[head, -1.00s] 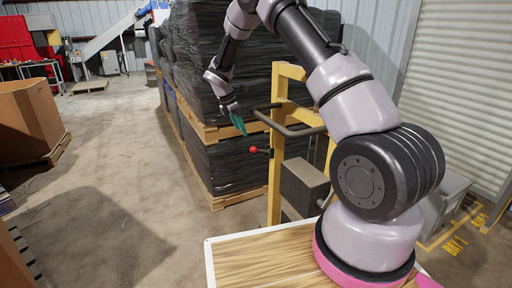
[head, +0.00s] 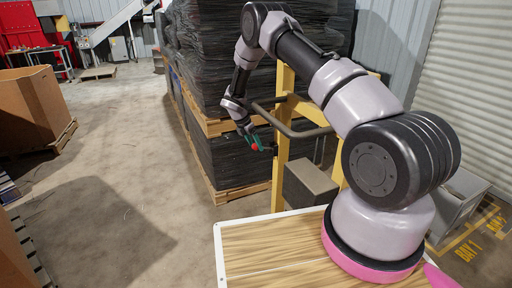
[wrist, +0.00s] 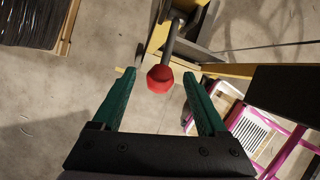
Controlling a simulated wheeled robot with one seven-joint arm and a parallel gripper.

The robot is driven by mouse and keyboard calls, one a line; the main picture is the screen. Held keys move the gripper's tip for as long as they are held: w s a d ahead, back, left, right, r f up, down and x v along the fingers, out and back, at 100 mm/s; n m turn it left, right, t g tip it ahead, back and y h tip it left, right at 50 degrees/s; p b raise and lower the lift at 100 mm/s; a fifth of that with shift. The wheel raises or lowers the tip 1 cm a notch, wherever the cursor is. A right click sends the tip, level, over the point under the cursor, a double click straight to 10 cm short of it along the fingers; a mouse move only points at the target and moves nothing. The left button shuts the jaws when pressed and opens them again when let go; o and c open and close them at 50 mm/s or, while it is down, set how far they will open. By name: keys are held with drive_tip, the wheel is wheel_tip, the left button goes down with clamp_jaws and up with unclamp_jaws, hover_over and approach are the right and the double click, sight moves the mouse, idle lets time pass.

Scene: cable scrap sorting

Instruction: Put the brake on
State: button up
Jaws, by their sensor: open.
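The brake lever is a dark rod (wrist: 173,45) with a red knob (wrist: 160,78) on its end, fixed to a yellow frame (head: 279,150). In the head view the red knob (head: 254,147) shows at the left side of the frame post. My gripper (wrist: 158,90) is open, with its green fingers on either side of the red knob in the wrist view. The knob lies between the fingertips and no contact shows. In the head view my gripper (head: 257,143) is at the knob and partly overlaps it.
Black-wrapped pallet stacks (head: 222,162) stand just behind the gripper. A dark handle bar (head: 290,130) sticks out from the yellow frame above the lever. A grey box (head: 310,182) sits low on the frame. Open concrete floor (head: 130,200) lies to the left.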

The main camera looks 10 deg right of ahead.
drive_tip(key=shift+x, duration=0.8)
clamp_jaws()
idle(0.9)
